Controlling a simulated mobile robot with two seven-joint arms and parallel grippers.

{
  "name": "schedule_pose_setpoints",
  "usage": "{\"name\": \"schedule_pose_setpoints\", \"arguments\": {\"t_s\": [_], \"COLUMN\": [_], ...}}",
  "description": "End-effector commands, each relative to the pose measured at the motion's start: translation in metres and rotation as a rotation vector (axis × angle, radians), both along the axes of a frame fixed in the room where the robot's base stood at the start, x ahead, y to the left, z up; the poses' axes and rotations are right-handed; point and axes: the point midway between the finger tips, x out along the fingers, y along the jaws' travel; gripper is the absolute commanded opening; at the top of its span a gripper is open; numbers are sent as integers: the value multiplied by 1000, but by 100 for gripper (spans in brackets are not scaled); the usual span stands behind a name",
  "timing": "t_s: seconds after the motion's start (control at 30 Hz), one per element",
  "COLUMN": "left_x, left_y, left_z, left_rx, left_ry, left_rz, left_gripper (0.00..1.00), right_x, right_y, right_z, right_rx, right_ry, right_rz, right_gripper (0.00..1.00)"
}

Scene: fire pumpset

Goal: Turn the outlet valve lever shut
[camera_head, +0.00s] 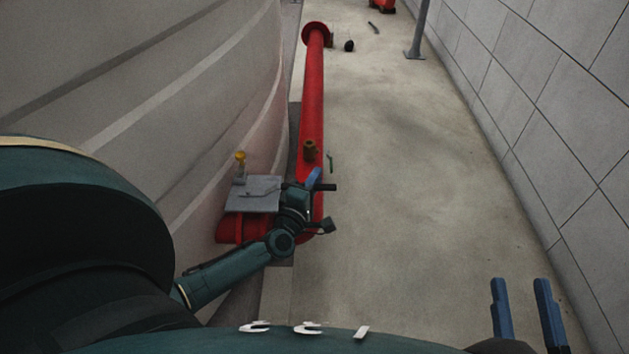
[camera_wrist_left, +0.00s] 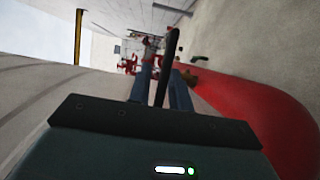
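The outlet valve lever seems to be a dark bar (camera_head: 326,187) across the red pipe in the head view. In the left wrist view the black lever (camera_wrist_left: 170,65) runs lengthwise between the two blue fingers of my left gripper (camera_wrist_left: 163,82). The gap between those fingers is narrow, and I cannot tell whether both press on the lever. In the head view my left gripper (camera_head: 314,178) is at the lever, and the wrist hides the valve body. My right gripper (camera_head: 525,305) is open and empty at the lower right, away from the pipe.
The red pipe (camera_head: 313,100) runs away along the large curved tank wall (camera_head: 150,80). A brass fitting (camera_head: 310,151) stands on it just beyond the gripper. A grey plate (camera_head: 253,194) lies left of my wrist.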

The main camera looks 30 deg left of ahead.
Motion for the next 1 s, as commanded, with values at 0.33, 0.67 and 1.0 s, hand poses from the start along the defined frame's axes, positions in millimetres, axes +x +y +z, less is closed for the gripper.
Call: {"name": "schedule_pose_setpoints", "arguments": {"t_s": [0.33,0.67,1.0], "left_x": [0,0,-10], "left_y": [0,0,7], "left_z": [0,0,-2], "left_rx": [0,0,3], "left_ry": [0,0,1], "left_rz": [0,0,-28], "left_gripper": [0,0,0], "right_x": [0,0,0], "right_y": [0,0,0], "right_z": [0,0,-6], "right_rx": [-2,-3,5], "right_ry": [-2,-2,3], "right_rz": [2,1,3], "right_gripper": [36,36,36]}}
